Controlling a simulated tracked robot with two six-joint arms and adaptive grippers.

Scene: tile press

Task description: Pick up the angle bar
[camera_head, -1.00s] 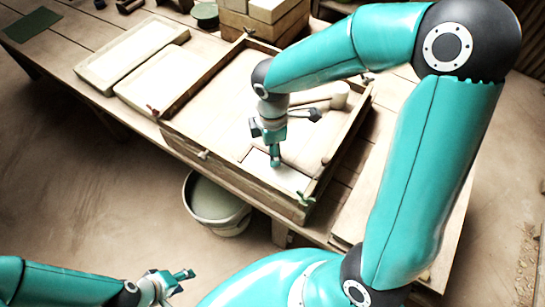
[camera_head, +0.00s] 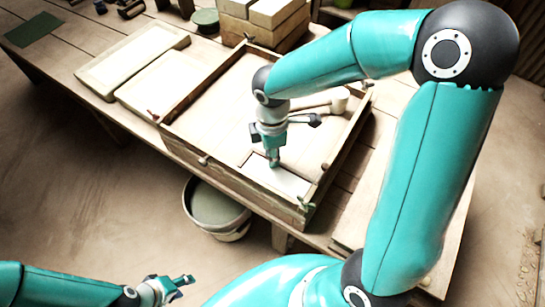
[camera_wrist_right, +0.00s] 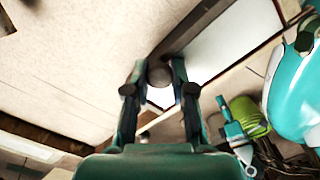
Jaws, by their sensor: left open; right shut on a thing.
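The angle bar shows in the right wrist view as a long dark strip (camera_wrist_right: 190,28) running up and to the right along the edge of a white tile. My right gripper (camera_wrist_right: 158,72) is shut on the bar's near end; a round dark knob shows between its fingers. In the head view this gripper (camera_head: 275,163) is low in the wooden frame, at the white tile (camera_head: 285,180), and mostly covers the bar. My left gripper (camera_head: 184,284) is open and empty at lower left, off the table.
The wooden frame (camera_head: 205,160) has raised walls around its bed. A mallet (camera_head: 338,100) lies at its far right. White slabs (camera_head: 135,47) lie to the left, and stacked blocks (camera_head: 265,20) stand behind. A bucket (camera_head: 215,212) stands on the floor below.

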